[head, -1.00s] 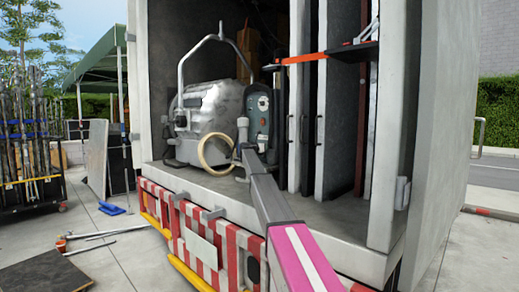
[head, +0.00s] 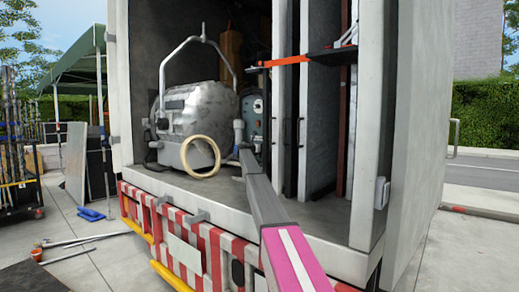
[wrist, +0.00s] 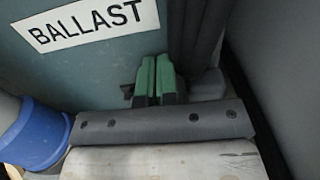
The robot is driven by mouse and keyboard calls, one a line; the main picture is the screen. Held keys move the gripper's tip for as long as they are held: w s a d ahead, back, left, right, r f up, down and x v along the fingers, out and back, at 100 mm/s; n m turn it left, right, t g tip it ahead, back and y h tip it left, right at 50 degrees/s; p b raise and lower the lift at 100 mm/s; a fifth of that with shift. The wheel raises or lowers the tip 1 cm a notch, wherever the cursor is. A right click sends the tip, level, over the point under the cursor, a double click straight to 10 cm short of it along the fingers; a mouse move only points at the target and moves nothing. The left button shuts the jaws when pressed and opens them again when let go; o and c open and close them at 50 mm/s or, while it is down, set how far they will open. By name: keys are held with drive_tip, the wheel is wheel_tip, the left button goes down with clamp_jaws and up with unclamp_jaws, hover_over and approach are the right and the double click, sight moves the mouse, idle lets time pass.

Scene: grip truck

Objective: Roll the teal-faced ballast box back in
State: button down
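The ballast box (head: 255,117) stands inside the truck's cargo bay, right of a silver barrel-shaped unit. Only a narrow part of its teal face shows in the head view, beside the end of my arm. In the wrist view its teal face (wrist: 95,55) fills the upper left, with a white BALLAST label. My gripper (wrist: 157,82) shows there as two green fingertips close together, with only a thin dark line between them. It is low by the teal face, and I cannot tell whether it touches. In the head view my gripper is hard to make out.
The silver unit (head: 198,110) with a tall handle and a cream ring (head: 201,157) stand left of the box. The wrist view shows a blue cylinder (wrist: 35,135) and a bolted grey strip (wrist: 160,122).

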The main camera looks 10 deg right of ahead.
drive_tip(key=shift+w+d+r, duration=0.15)
drive_tip(key=shift+w+d, duration=0.15)
drive_tip(key=shift+d, duration=0.1)
drive_tip(key=v, duration=1.5)
